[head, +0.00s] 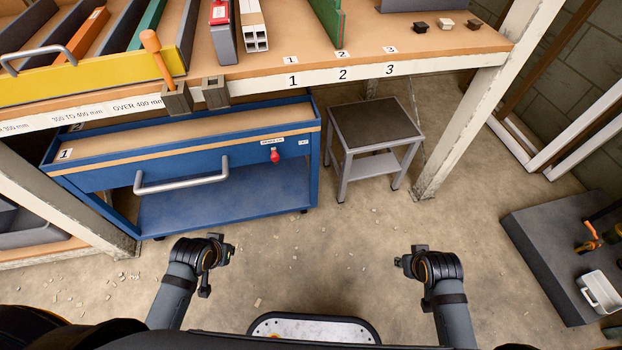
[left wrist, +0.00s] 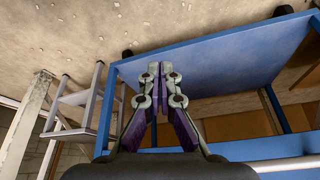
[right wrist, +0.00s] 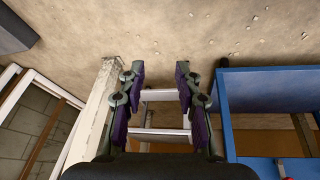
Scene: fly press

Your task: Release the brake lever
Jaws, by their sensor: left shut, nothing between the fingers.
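A red knob (head: 275,155), seemingly the brake lever, sits on the front of the blue cart (head: 110,178), just below a small label too small to read. A bit of red shows at the lower right edge of the right wrist view, on the blue cart. My left gripper (head: 228,252) is over the floor in front of the cart, apart from the knob; in the left wrist view (left wrist: 160,70) its fingertips are together and empty. My right gripper (head: 403,261) is over the floor to the right; in the right wrist view (right wrist: 159,75) its fingers are apart and empty.
The cart has a grey handle (head: 182,183) left of the knob. A small metal stand (head: 376,125) is right of the cart. A rack shelf (head: 440,40) overhangs the cart; its white post (head: 470,110) stands at right. A dark platform (head: 545,260) lies far right. Floor between is clear.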

